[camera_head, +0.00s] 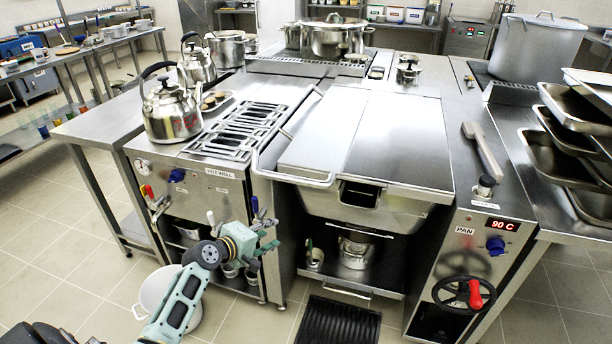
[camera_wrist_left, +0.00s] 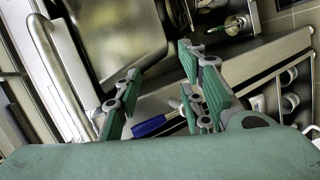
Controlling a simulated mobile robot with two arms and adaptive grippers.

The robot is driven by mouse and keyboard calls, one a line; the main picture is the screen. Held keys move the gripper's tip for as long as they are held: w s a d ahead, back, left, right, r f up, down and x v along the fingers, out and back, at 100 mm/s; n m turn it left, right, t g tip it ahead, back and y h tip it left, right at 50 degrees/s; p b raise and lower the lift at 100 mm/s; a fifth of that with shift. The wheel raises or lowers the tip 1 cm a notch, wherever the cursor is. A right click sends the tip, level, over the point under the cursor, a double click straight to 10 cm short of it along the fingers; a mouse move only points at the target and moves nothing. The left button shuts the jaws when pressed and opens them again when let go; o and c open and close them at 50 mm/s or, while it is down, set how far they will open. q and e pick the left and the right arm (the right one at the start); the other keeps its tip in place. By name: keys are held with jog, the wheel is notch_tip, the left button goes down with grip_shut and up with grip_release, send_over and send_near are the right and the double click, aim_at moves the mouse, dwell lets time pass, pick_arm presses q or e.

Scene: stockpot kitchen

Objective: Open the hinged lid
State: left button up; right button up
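The hinged lid (camera_head: 393,132) is a broad, flat steel cover lying shut on the rectangular pan in the middle of the head view. A bent steel tube handle (camera_head: 298,180) runs along its left and front side; a thick steel tube, likely the same handle, shows at the left of the left wrist view (camera_wrist_left: 62,75). My left gripper (camera_head: 267,228) is in front of the cooking block, below and left of the handle, apart from it. Its green-padded fingers are spread with nothing held in the left wrist view (camera_wrist_left: 157,88). My right gripper is not in view.
A blue tap lever (camera_head: 255,205) is close to my left gripper; it also shows between the fingers in the left wrist view (camera_wrist_left: 149,126). Kettles (camera_head: 172,112) stand left of the lid. A red-handled wheel (camera_head: 464,293) and steel trays (camera_head: 562,160) are at right.

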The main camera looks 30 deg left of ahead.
aim_at(288, 181)
pick_arm(q)
jog(key=w+r+t, duration=0.1)
jog(key=r, duration=0.3)
jog(key=w+r+h, duration=0.1)
jog(key=w+r, duration=0.1)
jog(key=r, duration=0.3)
jog(key=w+r+t, duration=0.1)
jog(key=r, duration=0.3)
jog(key=shift+w+a+r+n+t+h, duration=0.1)
jog(key=shift+w+r+n+t+h, duration=0.1)
jog(key=shift+w+n+t+h, duration=0.15)
jog(key=x, duration=0.6)
jog(key=shift+w+f, duration=0.1)
jog(key=shift+f, duration=0.1)
jog(key=shift+w+d+f, duration=0.1)
jog(key=shift+w+d, duration=0.15)
jog(key=shift+w, duration=0.3)
grip_shut()
